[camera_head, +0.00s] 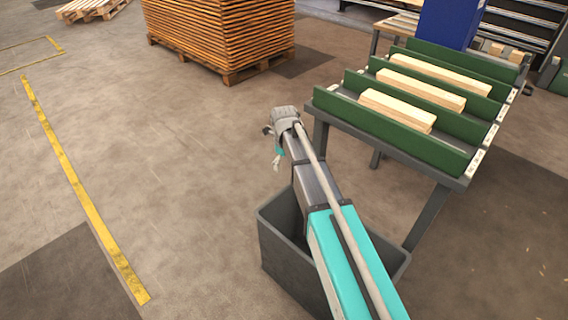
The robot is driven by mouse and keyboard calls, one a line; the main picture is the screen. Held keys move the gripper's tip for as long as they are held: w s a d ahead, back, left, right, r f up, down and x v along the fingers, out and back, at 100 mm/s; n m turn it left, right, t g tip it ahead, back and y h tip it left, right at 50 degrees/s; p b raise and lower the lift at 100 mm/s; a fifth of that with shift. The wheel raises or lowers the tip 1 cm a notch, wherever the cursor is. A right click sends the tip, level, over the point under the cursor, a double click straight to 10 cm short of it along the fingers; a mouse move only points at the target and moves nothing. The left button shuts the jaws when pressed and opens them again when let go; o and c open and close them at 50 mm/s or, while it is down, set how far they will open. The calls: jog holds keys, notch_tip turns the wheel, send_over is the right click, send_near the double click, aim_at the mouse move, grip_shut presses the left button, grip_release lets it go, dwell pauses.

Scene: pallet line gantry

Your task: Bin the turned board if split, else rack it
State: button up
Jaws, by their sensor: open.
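A grey table with green dividers (425,154) stands at right, like a rack with lanes. Pale boards lie in its lanes: a front one (398,110), which looks like a small stack, a middle one (420,83) and a back one (440,73). I cannot make out a split in any of them. A dark grey open bin (285,256) stands on the floor at lower middle, partly hidden by my arm. My gripper (276,166) is small in view, open, pointing down above the floor, left of the table and beyond the bin. I see no board in it.
A tall stack of brown boards on a pallet (220,35) stands at the back. A blue block or column (447,22) rises behind the table. An empty pallet (92,8) lies far left. The floor at left, with a yellow line (80,185), is clear.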

jog(key=s+d+r+p, duration=0.3)
jog(key=d+r+p, duration=1.1)
jog(key=shift+s+r+m, duration=0.2)
jog(key=shift+r+m, duration=0.1)
jog(key=shift+r, duration=0.05)
jog(key=shift+d, duration=0.1)
dwell(1.7)
jog(key=s+r+n+p, duration=0.5)
jog(key=s+n, duration=0.3)
jog(key=n, duration=0.5)
jog(key=s+d+r+n+p, duration=0.1)
jog(key=s+r+n+p, duration=0.4)
jog(key=n, duration=0.9)
jog(key=s, duration=0.3)
jog(key=shift+s+n, duration=0.25)
jog(key=shift+n, duration=0.05)
jog(key=shift+d+r, duration=0.1)
